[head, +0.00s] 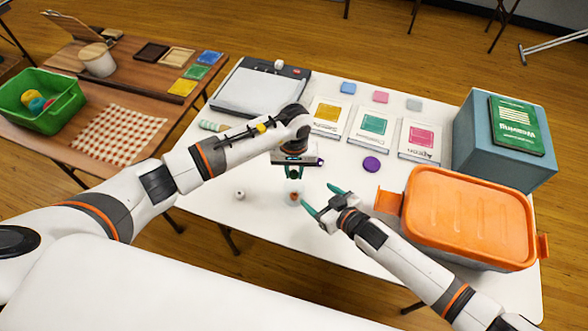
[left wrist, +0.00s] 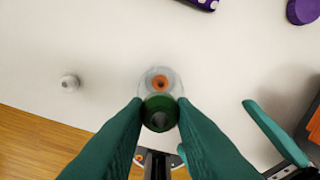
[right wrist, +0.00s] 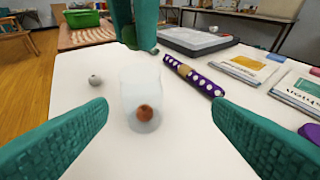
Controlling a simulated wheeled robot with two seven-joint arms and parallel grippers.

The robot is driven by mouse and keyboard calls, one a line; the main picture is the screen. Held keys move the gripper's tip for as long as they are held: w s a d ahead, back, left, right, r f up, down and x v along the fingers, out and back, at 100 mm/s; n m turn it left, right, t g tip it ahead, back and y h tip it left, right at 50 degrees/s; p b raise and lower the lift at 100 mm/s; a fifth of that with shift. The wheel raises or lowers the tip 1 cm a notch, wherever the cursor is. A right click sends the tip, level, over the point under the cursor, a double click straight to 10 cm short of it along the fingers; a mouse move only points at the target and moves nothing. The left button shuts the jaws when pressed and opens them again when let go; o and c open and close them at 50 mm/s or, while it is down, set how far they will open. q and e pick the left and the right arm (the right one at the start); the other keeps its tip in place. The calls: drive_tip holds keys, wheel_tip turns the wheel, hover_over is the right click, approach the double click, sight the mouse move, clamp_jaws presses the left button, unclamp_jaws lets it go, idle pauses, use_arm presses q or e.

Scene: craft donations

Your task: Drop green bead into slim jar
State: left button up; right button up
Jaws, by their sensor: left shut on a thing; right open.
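My left gripper (head: 294,173) is shut on a green bead (left wrist: 160,114), seen between its fingertips (left wrist: 160,103) in the left wrist view. The slim jar (right wrist: 142,88) is clear and stands upright on the white table, with an orange bead (right wrist: 145,113) at its bottom. The left gripper (right wrist: 140,45) points down just above the jar's mouth. In the left wrist view the green bead overlaps the near side of the jar. My right gripper (right wrist: 160,106) is open and empty, its fingers aimed toward the jar from the right and apart from it.
A pale grey bead (head: 239,194) lies left of the jar. A purple dotted strip (right wrist: 193,76) lies behind it and a purple disc (head: 371,164) to the right. An orange-lidded bin (head: 470,215) stands close to my right arm.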

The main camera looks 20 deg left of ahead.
sight(294, 191)
drive_tip(key=shift+s+a+f+g, duration=0.2)
drive_tip(key=shift+s+f+g, duration=0.1)
drive_tip(key=shift+s+f, duration=0.65)
drive_tip(key=shift+s+a+f, duration=0.1)
drive_tip(key=shift+a+f, duration=0.05)
drive_tip(key=shift+x, duration=4.85)
drive_tip(key=shift+f, duration=0.1)
drive_tip(key=shift+c, duration=0.3)
drive_tip(key=c, duration=0.7)
use_arm(q)
drive_tip(key=shift+f, duration=0.5)
drive_tip(key=shift+f, duration=0.35)
drive_tip(key=shift+f, duration=0.45)
